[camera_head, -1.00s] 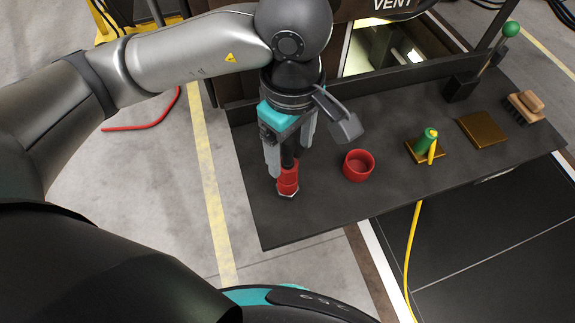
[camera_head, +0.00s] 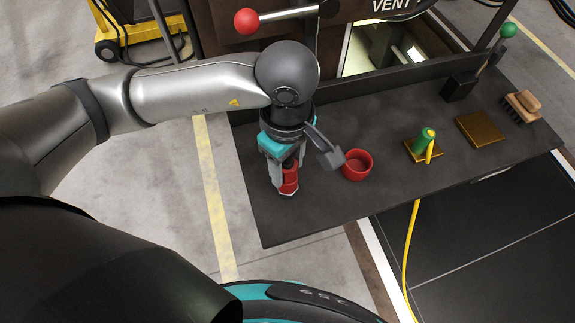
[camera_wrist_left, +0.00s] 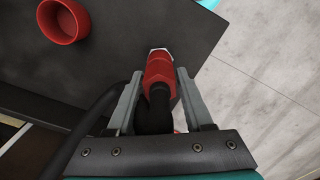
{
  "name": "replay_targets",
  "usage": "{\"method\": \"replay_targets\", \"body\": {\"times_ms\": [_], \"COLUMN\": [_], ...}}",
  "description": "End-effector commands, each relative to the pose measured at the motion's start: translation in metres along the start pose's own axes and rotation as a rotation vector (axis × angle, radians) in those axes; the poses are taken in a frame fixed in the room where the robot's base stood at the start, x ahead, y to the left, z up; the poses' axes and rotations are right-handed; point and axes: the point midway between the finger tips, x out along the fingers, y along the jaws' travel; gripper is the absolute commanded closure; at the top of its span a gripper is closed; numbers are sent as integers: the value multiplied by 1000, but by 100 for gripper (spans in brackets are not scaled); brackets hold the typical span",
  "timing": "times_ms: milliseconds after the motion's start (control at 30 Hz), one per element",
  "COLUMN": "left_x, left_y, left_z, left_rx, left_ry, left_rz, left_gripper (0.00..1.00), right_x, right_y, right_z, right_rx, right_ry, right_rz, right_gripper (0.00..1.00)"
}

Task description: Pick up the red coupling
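The red coupling (camera_head: 289,182) stands upright on the dark bench top near its left end, with a pale metal end at the bottom. It also shows in the left wrist view (camera_wrist_left: 160,68), with a black hose running from it toward the gripper's base. My left gripper (camera_head: 286,178) points down over the coupling, its two grey fingers on either side of it. In the left wrist view the fingers (camera_wrist_left: 160,78) look spread, with the coupling between them and narrow gaps at the tips. My right gripper is out of view.
A red cup (camera_head: 356,166) stands close to the right of the gripper. Farther right are a green and yellow piece (camera_head: 425,141) on a brass plate, another brass plate (camera_head: 480,129) and a brush (camera_head: 522,106). A red-knobbed lever (camera_head: 247,21) stands behind.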

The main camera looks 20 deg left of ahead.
Motion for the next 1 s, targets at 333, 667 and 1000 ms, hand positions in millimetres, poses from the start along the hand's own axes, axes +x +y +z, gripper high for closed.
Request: {"method": "replay_targets", "body": {"times_ms": [333, 667, 1000], "left_x": [0, 0, -4], "left_y": [0, 0, 1], "left_z": [0, 0, 0], "left_rx": [0, 0, 0], "left_ry": [0, 0, -1], "left_rz": [0, 0, 3], "left_gripper": [89, 100, 100], "right_x": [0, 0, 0], "right_y": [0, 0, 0], "right_z": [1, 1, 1], "right_rx": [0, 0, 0], "right_ry": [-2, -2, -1], "right_rz": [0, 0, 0], "right_gripper": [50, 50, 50]}}
